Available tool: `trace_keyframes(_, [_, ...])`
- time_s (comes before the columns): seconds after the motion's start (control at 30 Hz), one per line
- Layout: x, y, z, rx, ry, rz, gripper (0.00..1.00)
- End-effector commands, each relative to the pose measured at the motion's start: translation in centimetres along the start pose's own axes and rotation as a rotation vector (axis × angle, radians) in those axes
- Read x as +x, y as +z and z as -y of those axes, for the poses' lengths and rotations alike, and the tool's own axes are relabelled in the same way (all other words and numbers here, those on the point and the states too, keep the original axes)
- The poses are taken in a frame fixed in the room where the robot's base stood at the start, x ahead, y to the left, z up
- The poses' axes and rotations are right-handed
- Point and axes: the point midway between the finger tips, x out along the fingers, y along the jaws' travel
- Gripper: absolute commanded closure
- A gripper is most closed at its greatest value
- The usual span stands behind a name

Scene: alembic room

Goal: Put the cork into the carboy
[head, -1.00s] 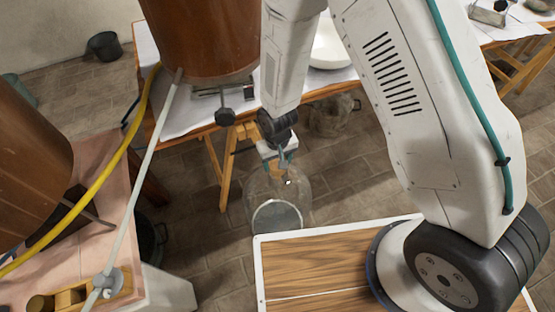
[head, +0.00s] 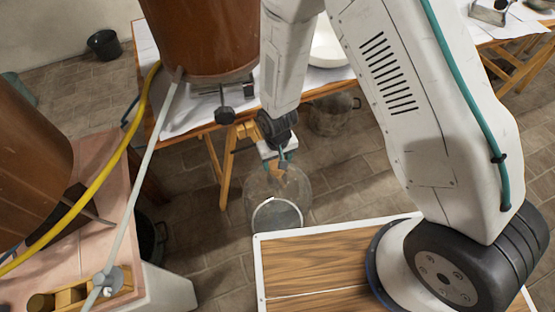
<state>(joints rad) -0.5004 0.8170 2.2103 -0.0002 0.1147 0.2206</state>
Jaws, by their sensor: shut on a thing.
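The carboy (head: 299,196) is a large clear glass vessel on the floor, below the middle of the head view, behind the wood-topped panel. A grey-white rounded area shows through its lower part. My gripper (head: 281,165) points down at the carboy's top. It is shut on the cork (head: 278,179), a small tan-brown piece between the fingers. The cork is over or at the carboy's mouth. The fingers and the glass blur together, so I cannot tell whether the cork is inside the neck or just above it.
A paper-covered table (head: 180,118) on wooden trestles stands behind, with a large copper vessel (head: 205,40). A dark pot (head: 104,44) and a glass vessel (head: 330,118) are on the floor. A pink-topped bench (head: 95,205) with hoses is at left.

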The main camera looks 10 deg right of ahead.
Motion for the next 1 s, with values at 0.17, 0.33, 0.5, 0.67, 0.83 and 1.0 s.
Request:
trace_keyframes(0.17, [0.22,-0.01,0.0,0.0,0.0,0.0,0.6])
trace_keyframes(0.33, [0.41,-0.01,0.0,0.0,0.0,0.0,0.6])
trace_keyframes(0.5, [0.62,-0.01,0.0,0.0,0.0,0.0,0.6])
trace_keyframes(0.67, [0.8,-0.01,0.0,0.0,0.0,0.0,0.6])
trace_keyframes(0.83, [0.83,-0.01,0.0,0.0,0.0,0.0,0.6])
trace_keyframes(1.0, [0.84,-0.01,0.0,0.0,0.0,0.0,0.6])
